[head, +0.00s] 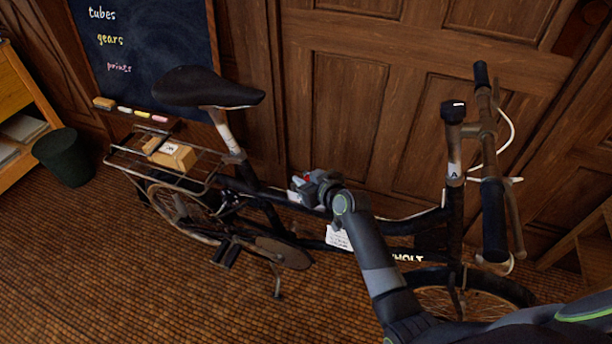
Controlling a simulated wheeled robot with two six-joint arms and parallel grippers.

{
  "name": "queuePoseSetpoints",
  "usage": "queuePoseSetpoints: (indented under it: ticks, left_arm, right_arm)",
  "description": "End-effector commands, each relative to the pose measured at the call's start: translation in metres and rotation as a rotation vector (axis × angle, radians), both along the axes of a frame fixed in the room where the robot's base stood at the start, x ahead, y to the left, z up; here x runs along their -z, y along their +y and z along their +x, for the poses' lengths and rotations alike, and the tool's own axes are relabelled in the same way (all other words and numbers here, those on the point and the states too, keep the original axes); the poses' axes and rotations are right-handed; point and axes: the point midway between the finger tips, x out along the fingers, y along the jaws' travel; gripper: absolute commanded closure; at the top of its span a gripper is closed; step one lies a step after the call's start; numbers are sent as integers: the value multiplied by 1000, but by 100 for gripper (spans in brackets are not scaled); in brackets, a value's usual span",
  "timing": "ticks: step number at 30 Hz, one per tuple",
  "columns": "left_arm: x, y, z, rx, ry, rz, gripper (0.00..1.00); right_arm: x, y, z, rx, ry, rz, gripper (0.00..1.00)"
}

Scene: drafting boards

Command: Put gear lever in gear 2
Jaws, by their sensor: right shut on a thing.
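A black bicycle (272,215) stands side-on in front of a wood-panelled wall. My right gripper (310,187) is at the middle of its frame, on the upper tube behind the seat post's front side. It is shut on the gear lever, of which only a small pale and red part (298,182) shows between and beside the fingers. The gripper and wrist hide the rest of the lever and any gear marks, so I cannot tell which gear it is in. A white tag (338,237) hangs below the gripper. My left gripper is not in view.
The saddle (208,87) and handlebar (489,160) rise on either side of my right arm. A parcel (172,154) sits on the rear rack (205,172). A chalkboard (150,45), bin (64,158) and shelf stand left. The floor at front left is clear.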

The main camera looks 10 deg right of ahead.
Motion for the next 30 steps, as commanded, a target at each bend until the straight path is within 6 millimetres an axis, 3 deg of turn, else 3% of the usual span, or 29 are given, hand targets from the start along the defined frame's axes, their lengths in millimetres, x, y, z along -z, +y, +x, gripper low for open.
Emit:
queuePoseSetpoints:
  ticks: [13, 14, 18, 30]
  left_arm:
    - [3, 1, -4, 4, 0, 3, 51]
    - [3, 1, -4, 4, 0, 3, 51]
    - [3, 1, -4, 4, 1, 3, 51]
    - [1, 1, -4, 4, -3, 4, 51]
  right_arm:
    - [0, 1, 0, 0, 5, -7, 100]
    - [0, 1, 0, 0, 5, -7, 75]
    - [0, 1, 0, 0, 4, -6, 57]
    - [-2, -2, -5, 0, 4, -6, 57]
